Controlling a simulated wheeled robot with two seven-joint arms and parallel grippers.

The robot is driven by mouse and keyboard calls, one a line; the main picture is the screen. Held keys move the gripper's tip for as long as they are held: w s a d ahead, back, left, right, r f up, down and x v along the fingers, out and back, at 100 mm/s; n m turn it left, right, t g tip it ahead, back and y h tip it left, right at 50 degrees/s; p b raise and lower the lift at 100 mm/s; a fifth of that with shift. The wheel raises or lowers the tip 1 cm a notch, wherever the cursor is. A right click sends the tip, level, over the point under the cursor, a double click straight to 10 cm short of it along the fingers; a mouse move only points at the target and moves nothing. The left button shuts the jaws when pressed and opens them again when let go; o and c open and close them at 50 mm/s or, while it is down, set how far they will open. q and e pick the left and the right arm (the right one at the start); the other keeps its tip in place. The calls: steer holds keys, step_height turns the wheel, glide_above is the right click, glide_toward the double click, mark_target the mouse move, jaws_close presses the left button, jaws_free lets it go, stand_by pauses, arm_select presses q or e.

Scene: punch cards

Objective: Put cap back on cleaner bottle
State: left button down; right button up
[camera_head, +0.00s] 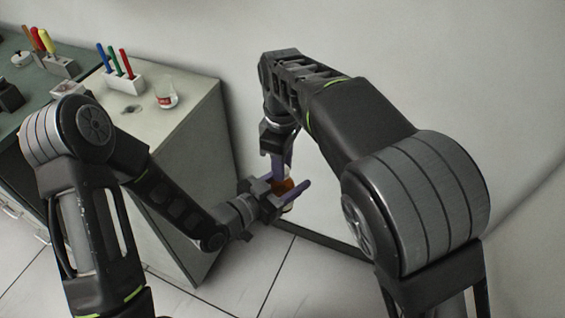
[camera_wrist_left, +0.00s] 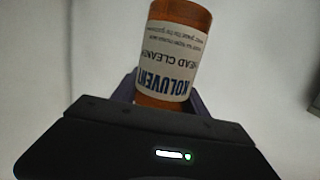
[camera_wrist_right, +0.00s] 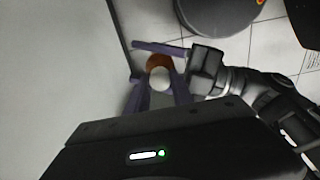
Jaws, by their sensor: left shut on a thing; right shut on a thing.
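The cleaner bottle (camera_head: 283,186) is orange with a white label. My left gripper (camera_head: 284,189) is shut around it, with the fingers roughly level. In the left wrist view the bottle (camera_wrist_left: 181,45) shows its label upside down. My right gripper (camera_head: 280,160) points down from above, close over the bottle. In the right wrist view the white round cap (camera_wrist_right: 160,77) is between the right fingers (camera_wrist_right: 160,88), which are shut on it. The orange bottle (camera_wrist_right: 157,61) shows just beyond the cap. I cannot tell whether cap and bottle touch.
A cabinet with a pale top (camera_head: 190,112) stands at the left. It carries a glass beaker (camera_head: 166,97) and a white rack (camera_head: 124,82) of coloured tools. A darker green bench (camera_head: 75,55) adjoins it. The grippers are over tiled floor (camera_head: 310,270), near the wall.

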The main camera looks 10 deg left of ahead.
jaws_close()
steer(key=m, duration=0.3)
steer(key=shift+m, duration=0.4)
steer(key=m, duration=0.4)
steer(key=shift+m, duration=0.3)
steer(key=m, duration=0.3)
steer(key=o, duration=0.9)
jaws_free()
steer(key=shift+r, duration=0.1)
